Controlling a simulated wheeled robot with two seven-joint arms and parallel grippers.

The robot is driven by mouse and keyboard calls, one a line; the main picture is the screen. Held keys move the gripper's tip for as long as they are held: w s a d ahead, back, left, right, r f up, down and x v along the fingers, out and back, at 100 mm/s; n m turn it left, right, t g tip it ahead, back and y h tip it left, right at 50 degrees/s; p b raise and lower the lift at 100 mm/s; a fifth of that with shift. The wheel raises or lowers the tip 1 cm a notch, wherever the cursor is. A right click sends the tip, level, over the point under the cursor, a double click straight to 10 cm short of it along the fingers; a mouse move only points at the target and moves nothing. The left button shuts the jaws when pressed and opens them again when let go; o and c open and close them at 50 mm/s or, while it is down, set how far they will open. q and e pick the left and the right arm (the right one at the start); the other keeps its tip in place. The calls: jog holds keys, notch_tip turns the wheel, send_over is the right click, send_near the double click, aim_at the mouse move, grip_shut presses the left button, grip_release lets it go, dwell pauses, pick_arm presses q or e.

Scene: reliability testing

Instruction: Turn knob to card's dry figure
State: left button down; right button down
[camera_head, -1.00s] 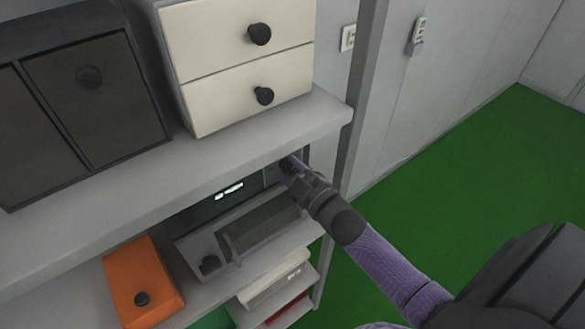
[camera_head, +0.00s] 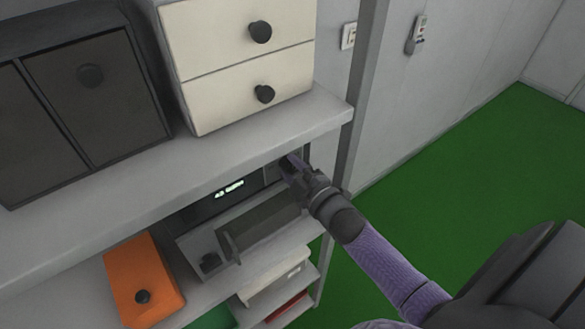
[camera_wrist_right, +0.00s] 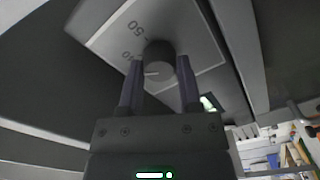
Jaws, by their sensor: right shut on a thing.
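My right gripper (camera_head: 288,166) reaches under the upper shelf to the right end of a dark device with a lit display (camera_head: 230,188). The display's characters are too small to read surely. In the right wrist view, my right gripper (camera_wrist_right: 160,85) has its two fingers on either side of a round dark knob (camera_wrist_right: 158,60), shut on it. The knob has a pale pointer line near its lower left edge. I cannot make out a card. My left gripper is not in view.
The upper shelf (camera_head: 235,140) lies just above my right gripper, with a cream drawer unit (camera_head: 215,65) and a dark cabinet (camera_head: 95,100) on it. An orange box (camera_head: 140,275) stands below at left. A shelf post (camera_head: 362,100) rises close on the right; green floor lies beyond.

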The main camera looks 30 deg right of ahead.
jog(key=shift+c, duration=1.5)
grip_release()
jog(key=s, duration=1)
jog(key=shift+d, duration=0.4)
